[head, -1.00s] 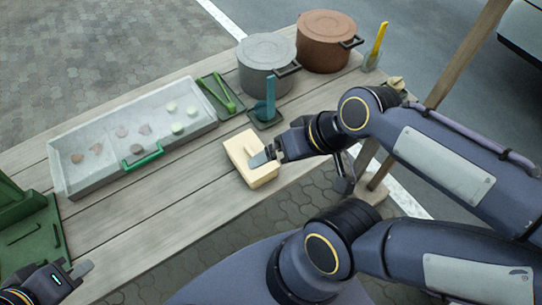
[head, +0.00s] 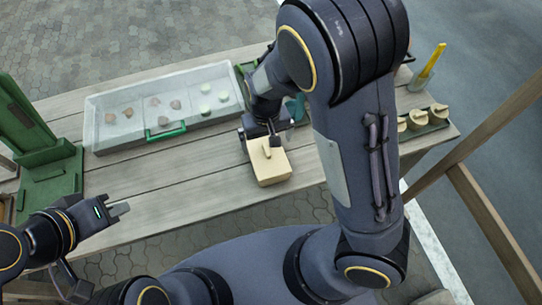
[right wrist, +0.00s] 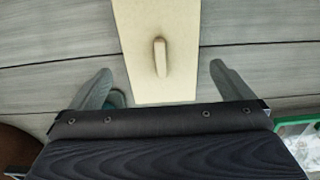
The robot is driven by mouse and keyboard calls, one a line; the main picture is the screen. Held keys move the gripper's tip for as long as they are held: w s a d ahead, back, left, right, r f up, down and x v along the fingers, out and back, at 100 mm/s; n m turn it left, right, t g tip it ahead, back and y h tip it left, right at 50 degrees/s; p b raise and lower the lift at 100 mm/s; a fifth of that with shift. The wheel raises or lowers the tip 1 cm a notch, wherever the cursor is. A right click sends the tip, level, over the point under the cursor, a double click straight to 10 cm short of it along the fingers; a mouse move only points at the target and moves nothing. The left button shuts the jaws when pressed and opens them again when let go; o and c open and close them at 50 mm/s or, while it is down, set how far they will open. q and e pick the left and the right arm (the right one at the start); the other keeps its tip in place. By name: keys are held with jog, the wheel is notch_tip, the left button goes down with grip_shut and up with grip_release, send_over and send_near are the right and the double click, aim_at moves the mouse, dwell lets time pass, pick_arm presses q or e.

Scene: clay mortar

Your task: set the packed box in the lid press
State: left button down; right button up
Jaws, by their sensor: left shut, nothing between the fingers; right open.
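The packed box (head: 270,170) is a cream block with a small raised grip on its lid. It lies flat near the front edge of the table. My right gripper (head: 262,136) is open at the box's far edge. In the right wrist view its fingers (right wrist: 160,72) stand apart on either side of the box (right wrist: 140,35) and its grip. I cannot tell the gripper's exact height over the box. The green upright stand with a base plate at far left, apparently the lid press (head: 52,190), holds nothing that I can see. My left gripper (head: 124,209) is shut and empty, right of it.
A grey tray (head: 97,128) with several small lumps and a green handle lies behind the box. Bare planks lie between the box and the green stand.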

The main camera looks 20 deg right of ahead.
aim_at(267, 149)
notch_tip(267, 149, down, 8)
jog(key=shift+s+r, duration=0.15)
jog(key=shift+r, duration=0.1)
jog(key=c, duration=0.9)
jog(key=shift+r, duration=0.15)
